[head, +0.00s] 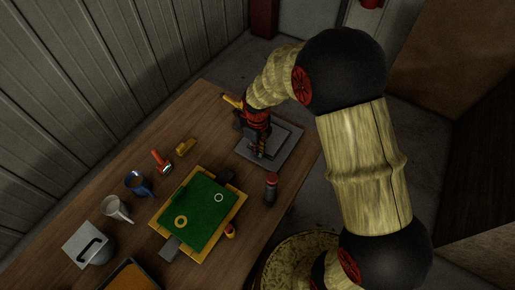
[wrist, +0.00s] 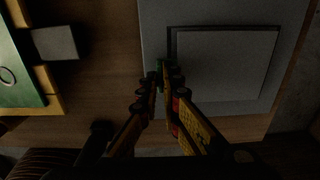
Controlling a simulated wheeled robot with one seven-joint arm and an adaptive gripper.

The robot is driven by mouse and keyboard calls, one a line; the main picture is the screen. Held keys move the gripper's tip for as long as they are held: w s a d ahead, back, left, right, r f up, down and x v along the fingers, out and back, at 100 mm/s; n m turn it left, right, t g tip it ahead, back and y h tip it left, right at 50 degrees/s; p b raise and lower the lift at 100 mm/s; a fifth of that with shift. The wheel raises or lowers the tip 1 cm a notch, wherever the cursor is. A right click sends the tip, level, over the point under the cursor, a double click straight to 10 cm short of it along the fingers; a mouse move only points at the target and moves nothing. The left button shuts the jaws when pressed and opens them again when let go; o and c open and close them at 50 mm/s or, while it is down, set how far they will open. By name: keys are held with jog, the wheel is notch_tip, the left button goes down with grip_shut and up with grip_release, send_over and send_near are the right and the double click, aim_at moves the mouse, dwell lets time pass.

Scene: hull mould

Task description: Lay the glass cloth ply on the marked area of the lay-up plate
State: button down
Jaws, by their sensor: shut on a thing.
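The lay-up plate (head: 270,161) is a flat grey plate at the table's far right end. In the wrist view the plate (wrist: 154,25) shows a dark square outline, the marked area (wrist: 171,45). A paler grey square, which looks like the glass cloth ply (wrist: 225,65), fills most of the outline; dark shows along its left and top edges. I cannot tell whether it touches the plate. My gripper (wrist: 161,75) points down at the square's left side, shut on a small green piece there. Whether that piece joins the ply is unclear. In the head view my gripper (head: 259,154) partly hides the plate.
A green board with a yellow frame (head: 196,210) lies left of the plate, a dark red-topped bottle (head: 270,190) between them. A blue mug (head: 138,184), white mug (head: 117,209), red-orange tool (head: 161,161) and grey container (head: 90,243) stand further left.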

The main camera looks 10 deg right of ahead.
jog(key=shift+f, duration=0.5)
dwell(0.4)
jog(key=c, duration=1.9)
grip_release()
jog(key=shift+o, duration=0.8)
jog(key=o, duration=0.4)
jog(key=shift+c, duration=0.2)
jog(key=shift+r, duration=0.1)
jog(key=shift+r+p, duration=2.3)
jog(key=shift+r, duration=1.15)
